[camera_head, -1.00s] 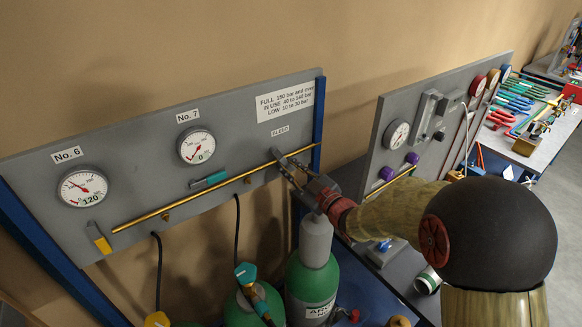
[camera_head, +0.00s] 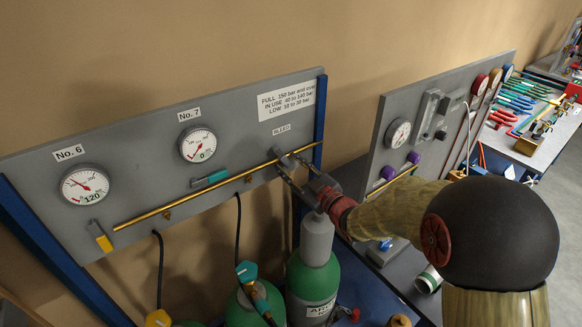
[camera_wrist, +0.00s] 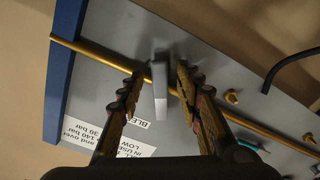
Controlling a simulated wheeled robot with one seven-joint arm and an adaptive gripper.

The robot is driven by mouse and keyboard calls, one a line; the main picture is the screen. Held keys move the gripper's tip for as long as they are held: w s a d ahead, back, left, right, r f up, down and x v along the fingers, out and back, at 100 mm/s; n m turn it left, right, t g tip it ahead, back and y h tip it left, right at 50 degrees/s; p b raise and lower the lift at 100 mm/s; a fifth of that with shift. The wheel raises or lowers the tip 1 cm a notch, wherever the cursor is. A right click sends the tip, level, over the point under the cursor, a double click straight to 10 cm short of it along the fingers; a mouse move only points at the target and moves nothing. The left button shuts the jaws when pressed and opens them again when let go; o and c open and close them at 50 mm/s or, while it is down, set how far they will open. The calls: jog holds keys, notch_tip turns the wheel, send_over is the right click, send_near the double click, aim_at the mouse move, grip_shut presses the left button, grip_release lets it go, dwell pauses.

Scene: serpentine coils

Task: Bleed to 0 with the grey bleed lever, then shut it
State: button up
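The grey bleed lever (camera_wrist: 159,88) sits at the brass pipe (camera_wrist: 100,62) beside the BLEED label (camera_wrist: 138,122) in the wrist view. In the head view it is small and partly hidden by my gripper (camera_head: 285,168). My gripper is open, its fingers apart on either side of the lever, which shows between them in the wrist view (camera_wrist: 157,85). Gaps show between lever and fingers. The No. 7 gauge (camera_head: 198,145) shows 0. The No. 6 gauge (camera_head: 85,185) shows 120.
A teal-handled lever (camera_head: 210,179) lies nearly along the pipe under No. 7. A yellow-tipped lever (camera_head: 101,238) hangs under No. 6. A green cylinder (camera_head: 312,284) stands below my gripper. A second grey panel (camera_head: 440,110) stands to the right.

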jog(key=v, duration=1.2)
jog(key=shift+c, duration=0.4)
